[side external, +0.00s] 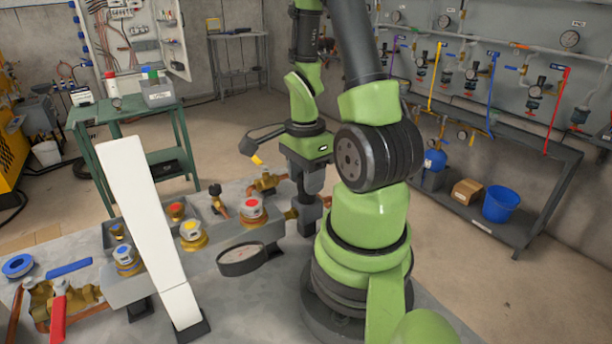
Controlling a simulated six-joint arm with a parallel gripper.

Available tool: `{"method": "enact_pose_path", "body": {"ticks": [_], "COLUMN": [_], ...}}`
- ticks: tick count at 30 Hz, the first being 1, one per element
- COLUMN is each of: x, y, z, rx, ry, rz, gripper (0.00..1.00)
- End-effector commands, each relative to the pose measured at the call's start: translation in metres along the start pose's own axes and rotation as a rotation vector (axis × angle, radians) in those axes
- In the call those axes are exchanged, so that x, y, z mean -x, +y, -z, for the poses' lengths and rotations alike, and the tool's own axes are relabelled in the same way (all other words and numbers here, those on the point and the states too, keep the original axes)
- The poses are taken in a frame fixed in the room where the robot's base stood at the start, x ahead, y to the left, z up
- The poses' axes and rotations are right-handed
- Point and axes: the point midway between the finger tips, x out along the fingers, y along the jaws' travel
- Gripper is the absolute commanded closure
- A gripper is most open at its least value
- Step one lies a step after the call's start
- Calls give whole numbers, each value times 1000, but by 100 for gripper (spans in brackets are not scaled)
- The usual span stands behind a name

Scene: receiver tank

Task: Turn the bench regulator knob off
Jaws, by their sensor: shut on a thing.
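My gripper (308,205) points straight down at the right end of the grey valve bench, beside a copper pipe end (291,213). Its jaws are shut on a small dark thing at their tips, which appears to be the bench regulator knob. The knob is too dark and too covered by the fingers to make out its shape or how far it is turned.
A brass valve (266,184) is close behind. A tall white panel (143,225) rises at the front left. A red-handled valve (58,318) is at the lower left.

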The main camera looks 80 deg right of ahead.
Motion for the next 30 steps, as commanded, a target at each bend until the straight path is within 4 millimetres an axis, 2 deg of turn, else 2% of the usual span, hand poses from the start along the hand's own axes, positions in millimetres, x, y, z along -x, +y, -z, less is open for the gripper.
{"method": "enact_pose_path", "body": {"ticks": [11,30], "x": [0,0], "y": [0,1], "z": [0,0], "rx": [175,766], "ry": [6,26], "rz": [0,1], "gripper": [82,82]}}
